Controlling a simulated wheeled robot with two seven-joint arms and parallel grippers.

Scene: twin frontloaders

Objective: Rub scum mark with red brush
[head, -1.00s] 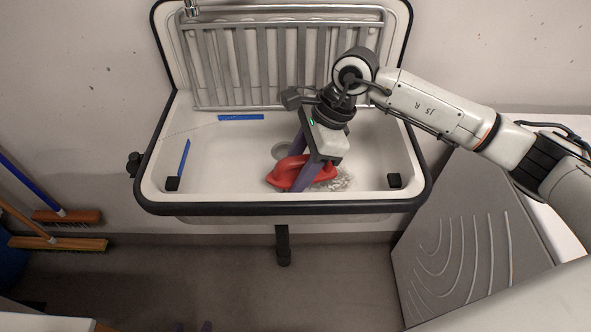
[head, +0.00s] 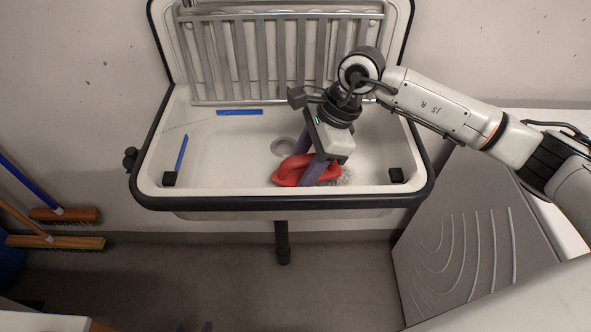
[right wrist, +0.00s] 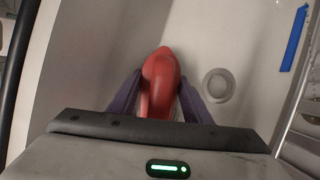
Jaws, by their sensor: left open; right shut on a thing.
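The red brush (head: 290,173) is low in the white sink basin, right of the drain, with pale bristles at its right end. My right gripper (head: 316,172) is shut on it, purple fingers on either side. In the right wrist view the red brush (right wrist: 160,82) sits between the fingers of my right gripper (right wrist: 160,100). I cannot make out the scum mark; the brush and gripper cover part of the basin floor. Only a small purple tip of my left gripper (head: 207,326) shows at the bottom edge of the head view, away from the sink.
The sink (head: 215,165) has a black rim and a metal rack (head: 240,60) behind it. The drain (head: 283,147) is uncovered. Blue strips (head: 240,112) lie on the basin. Brooms (head: 60,242) stand at left; a grey ribbed panel (head: 465,240) is at right.

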